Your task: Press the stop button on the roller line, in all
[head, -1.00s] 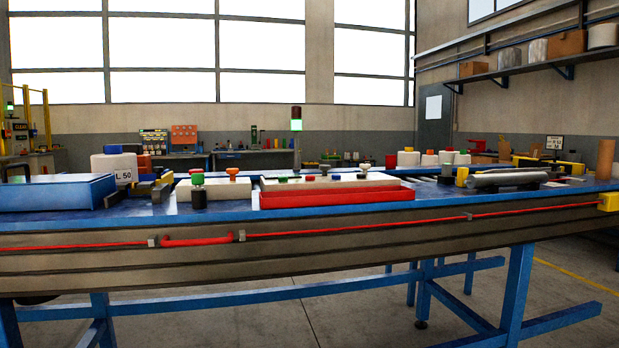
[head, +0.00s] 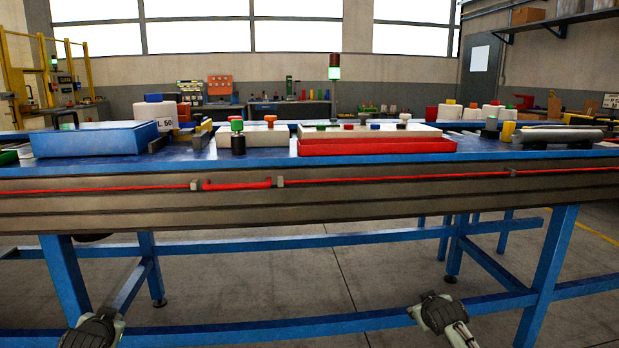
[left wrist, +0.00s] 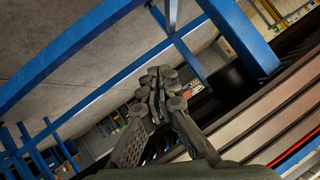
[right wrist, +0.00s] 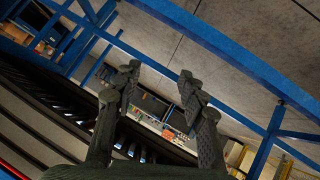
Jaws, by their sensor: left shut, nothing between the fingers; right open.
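No stop button can be made out for certain. A long grey-brown beam (head: 400,202) runs across the front of the blue-topped bench, with a red cord (head: 420,177) and a thicker red bar (head: 237,185) along it. My left gripper (head: 92,330) is low at the left in the head view, below and in front of the beam. Its fingers are shut and empty in the left wrist view (left wrist: 158,90). My right gripper (head: 438,312) is low at centre right, also below the beam. Its fingers are apart and empty in the right wrist view (right wrist: 157,88).
A blue case (head: 95,141), a green-capped black cylinder (head: 237,143), a red tray (head: 376,147) and a grey roll (head: 558,134) stand on the bench. Blue legs and crossbars (head: 555,262) stand under it near both grippers. The floor in front is clear.

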